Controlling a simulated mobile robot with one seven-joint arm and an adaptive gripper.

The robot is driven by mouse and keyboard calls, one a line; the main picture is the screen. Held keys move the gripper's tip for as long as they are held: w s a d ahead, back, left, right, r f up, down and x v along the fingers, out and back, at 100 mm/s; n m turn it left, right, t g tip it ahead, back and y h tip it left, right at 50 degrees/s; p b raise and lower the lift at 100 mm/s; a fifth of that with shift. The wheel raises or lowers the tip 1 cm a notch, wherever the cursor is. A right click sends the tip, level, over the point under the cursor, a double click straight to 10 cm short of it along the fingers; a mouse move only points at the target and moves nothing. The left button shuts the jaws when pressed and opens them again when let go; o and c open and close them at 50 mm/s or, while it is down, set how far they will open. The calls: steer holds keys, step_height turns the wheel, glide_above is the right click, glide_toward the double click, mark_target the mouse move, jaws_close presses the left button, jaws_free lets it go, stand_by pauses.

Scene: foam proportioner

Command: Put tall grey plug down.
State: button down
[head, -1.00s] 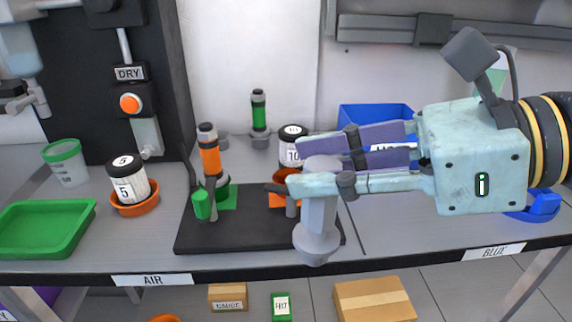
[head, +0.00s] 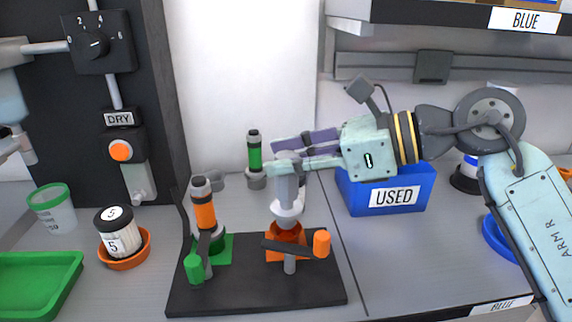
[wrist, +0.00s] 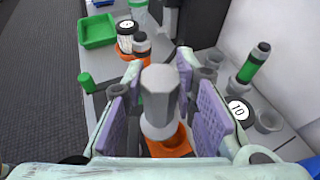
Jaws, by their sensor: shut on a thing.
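My gripper (head: 290,160) is shut on the tall grey plug (head: 287,190), which stands upright with its wide, pale lower flange downward. The plug is directly above the orange fitting (head: 287,243) on the black board (head: 245,293); I cannot tell whether the two touch. In the wrist view the plug (wrist: 160,95) is between the purple finger pads, and the orange fitting (wrist: 182,142) shows below, partly hidden by it. An orange-handled lever (head: 321,243) is at the front of that fitting.
An orange and grey cylinder (head: 204,208) stands on the green fitting, left on the board. A green and grey cylinder (head: 254,152) stands behind. The blue USED bin (head: 395,195) is right. A jar marked 5 (head: 114,232) and green tray (head: 35,285) are left.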

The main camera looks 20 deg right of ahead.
steer(key=shift+w+d, duration=0.1)
steer(key=shift+w, duration=0.55)
steer(key=f, duration=0.1)
steer(key=f+p, duration=0.1)
steer(key=f, duration=0.1)
steer(key=shift+w+d, duration=0.15)
steer(key=shift+w, duration=0.2)
steer(key=shift+f, duration=0.35)
steer(key=c, duration=1.3)
jaws_free()
steer(key=b+v, duration=0.2)
steer(key=v, duration=1)
